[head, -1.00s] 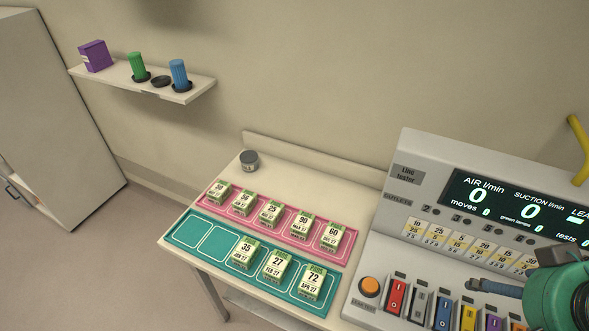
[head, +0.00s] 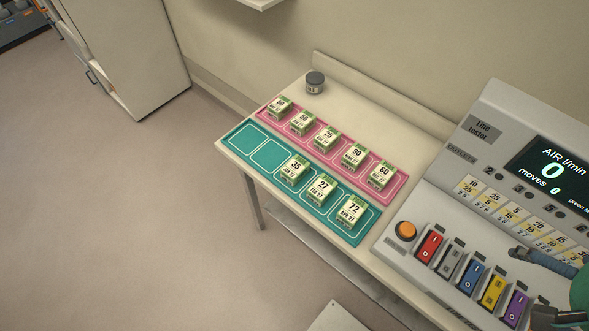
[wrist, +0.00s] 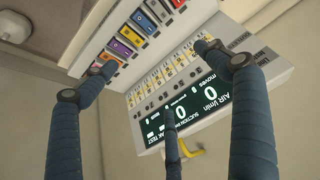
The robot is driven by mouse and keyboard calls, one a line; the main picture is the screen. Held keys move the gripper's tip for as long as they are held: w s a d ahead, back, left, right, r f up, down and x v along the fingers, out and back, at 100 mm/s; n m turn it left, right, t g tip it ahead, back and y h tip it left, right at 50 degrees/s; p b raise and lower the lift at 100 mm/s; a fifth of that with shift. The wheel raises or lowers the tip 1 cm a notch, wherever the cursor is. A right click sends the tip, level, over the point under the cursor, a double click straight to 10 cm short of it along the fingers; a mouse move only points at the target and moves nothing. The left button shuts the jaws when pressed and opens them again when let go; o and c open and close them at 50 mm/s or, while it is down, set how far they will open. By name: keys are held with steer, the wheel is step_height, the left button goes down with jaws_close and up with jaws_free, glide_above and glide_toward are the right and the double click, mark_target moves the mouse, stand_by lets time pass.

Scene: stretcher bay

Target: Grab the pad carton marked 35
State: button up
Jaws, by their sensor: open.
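The pad carton marked 35 (head: 294,170) is a small white and green box. It stands on the teal mat (head: 242,138), first in a row with cartons 27 (head: 321,189) and 72 (head: 351,211), to their left. Two outlined spaces left of it are empty. My gripper (head: 522,256) shows only partly at the right edge of the head view, over the line tester and well right of the carton. In the wrist view my gripper (wrist: 158,82) has its fingers spread, with nothing between them but the tester behind. No carton shows in the wrist view.
A pink mat (head: 261,115) with several similar cartons lies behind the teal one. A dark jar (head: 315,83) stands at the back of the table. The line tester (head: 450,190), with coloured switches, stands right of the mats. Open floor (head: 130,220) lies to the left.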

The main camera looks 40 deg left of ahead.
steer(key=shift+w+a, duration=0.1)
steer(key=w+a+n+g+y+p, duration=0.15)
steer(key=w+a+n, duration=0.35)
steer(key=w+a, duration=0.6)
steer(key=n+g+p, duration=0.2)
steer(key=n+g, duration=0.2)
steer(key=n, duration=0.9)
glide_above(295, 166)
steer(key=d, duration=0.2)
step_height(295, 166, down, 23)
steer(key=shift+r, duration=0.1)
steer(key=shift+a+f+b, duration=0.2)
steer(key=shift+f, duration=1.2)
steer(key=shift+a+f+b, duration=0.2)
steer(key=shift+f+b, duration=0.05)
steer(key=shift+f, duration=1.2)
steer(key=shift+a+f+b, duration=0.2)
steer(key=shift+f, duration=1.2)
